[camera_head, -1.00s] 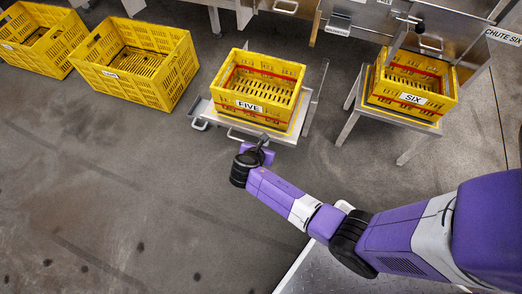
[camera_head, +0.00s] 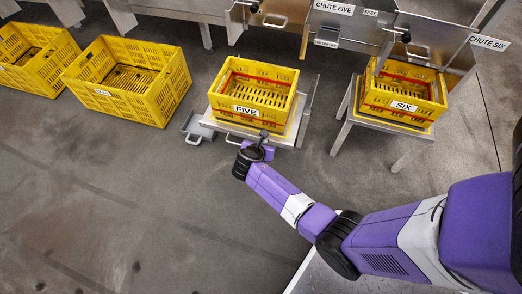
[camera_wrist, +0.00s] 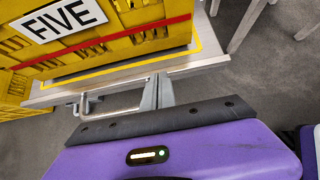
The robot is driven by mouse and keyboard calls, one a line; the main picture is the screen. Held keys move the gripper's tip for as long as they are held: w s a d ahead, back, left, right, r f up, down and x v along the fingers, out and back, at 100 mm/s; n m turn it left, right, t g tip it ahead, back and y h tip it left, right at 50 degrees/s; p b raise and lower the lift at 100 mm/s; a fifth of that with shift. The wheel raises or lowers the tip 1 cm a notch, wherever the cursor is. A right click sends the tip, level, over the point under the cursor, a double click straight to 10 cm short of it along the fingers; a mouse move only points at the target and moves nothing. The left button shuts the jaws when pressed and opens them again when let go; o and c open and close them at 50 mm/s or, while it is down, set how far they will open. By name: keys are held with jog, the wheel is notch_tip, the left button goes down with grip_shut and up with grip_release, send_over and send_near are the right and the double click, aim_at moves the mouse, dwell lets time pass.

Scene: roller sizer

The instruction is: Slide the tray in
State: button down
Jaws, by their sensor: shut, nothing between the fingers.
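The tray (camera_head: 292,138) is a light metal shelf with a yellow border line, and it sticks out from under chute five. A yellow crate labelled FIVE (camera_head: 245,109) stands on it, with a red band around it. A bar handle is on the tray's front edge; it shows in the wrist view (camera_wrist: 112,110). My gripper (camera_head: 264,137) is at the front edge of the tray. In the wrist view its fingers (camera_wrist: 157,92) are shut and empty, right of the handle and up against or very near the tray's edge. Exact contact cannot be told.
A grey handled piece (camera_head: 194,128) lies left of the tray. Yellow crates (camera_head: 130,80) stand on the floor farther left. The crate SIX (camera_head: 403,105) stands on its own shelf at right. Metal chutes (camera_head: 345,35) are behind. The floor in front is clear.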

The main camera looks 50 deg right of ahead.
aim_at(270, 114)
jog(key=w+d+b, duration=0.1)
jog(key=w+d, duration=0.1)
jog(key=d, duration=0.4)
jog(key=w+d+b, duration=0.1)
jog(key=w+d, duration=0.1)
jog(key=d, duration=0.4)
jog(key=w+d+b, duration=0.2)
jog(key=d, duration=0.4)
jog(key=shift+w+d+f, duration=0.15)
jog(key=shift+w, duration=0.05)
jog(key=shift+w+d, duration=0.25)
jog(key=shift+d, duration=0.35)
jog(key=shift+s+a, duration=0.1)
jog(key=shift+a, duration=0.2)
jog(key=a, duration=0.1)
jog(key=p, duration=0.1)
jog(key=s+a, duration=0.1)
jog(key=shift+a+r+p, duration=0.3)
jog(key=shift+a+p, duration=0.05)
jog(key=shift+p, duration=0.05)
jog(key=p+v, duration=0.5)
jog(key=v, duration=0.4)
jog(key=shift+a+f, duration=0.1)
jog(key=shift+f, duration=0.1)
jog(key=shift+s+a+r+p, duration=0.25)
jog(key=shift+a+r+p, duration=0.1)
jog(key=shift+a+p, duration=0.2)
